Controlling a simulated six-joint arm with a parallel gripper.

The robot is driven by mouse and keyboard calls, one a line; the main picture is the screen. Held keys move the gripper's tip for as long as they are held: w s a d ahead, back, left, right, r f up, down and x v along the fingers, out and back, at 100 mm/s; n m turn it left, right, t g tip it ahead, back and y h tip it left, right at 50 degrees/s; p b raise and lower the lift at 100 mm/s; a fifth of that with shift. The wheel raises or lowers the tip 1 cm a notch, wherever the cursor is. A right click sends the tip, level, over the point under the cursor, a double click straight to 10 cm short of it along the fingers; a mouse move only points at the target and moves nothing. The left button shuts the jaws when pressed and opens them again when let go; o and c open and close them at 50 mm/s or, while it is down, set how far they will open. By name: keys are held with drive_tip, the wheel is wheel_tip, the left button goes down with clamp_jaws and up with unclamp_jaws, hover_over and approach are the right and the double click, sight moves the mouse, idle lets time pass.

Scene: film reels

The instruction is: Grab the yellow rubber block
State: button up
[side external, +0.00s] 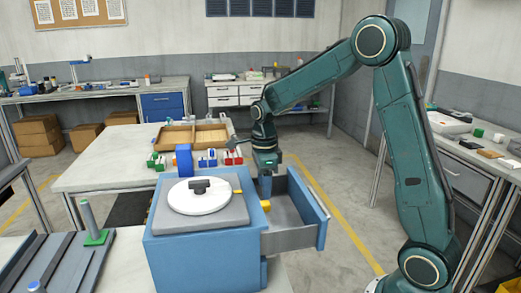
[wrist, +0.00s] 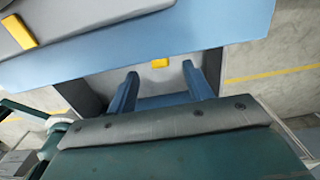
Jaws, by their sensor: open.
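A small yellow block (wrist: 160,63) lies in the open drawer, close to the cabinet front; it also shows beside the cabinet in the side view (side external: 266,205). Which one is rubber I cannot tell. My gripper (wrist: 160,73) is open and empty, its two fingers pointing toward the drawer block with the block in line with the gap. In the side view my gripper (side external: 265,184) hangs over the drawer, fingertips partly hidden.
The blue cabinet (side external: 205,258) stands left of my gripper, with a white disc (side external: 200,197) on top. The drawer wall (side external: 290,238) and front panel (side external: 308,208) surround the drawer space. A table behind holds a wooden tray (side external: 193,124) and several coloured parts.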

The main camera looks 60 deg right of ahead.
sight(265, 203)
drive_tip(key=shift+f, duration=0.1)
drive_tip(key=shift+s+f, duration=0.15)
drive_tip(key=shift+f, duration=2.4)
drive_tip(key=c, duration=1.1)
drive_tip(key=shift+o, duration=0.2)
drive_tip(key=shift+r, duration=0.15)
wheel_tip(265, 203, up, 20)
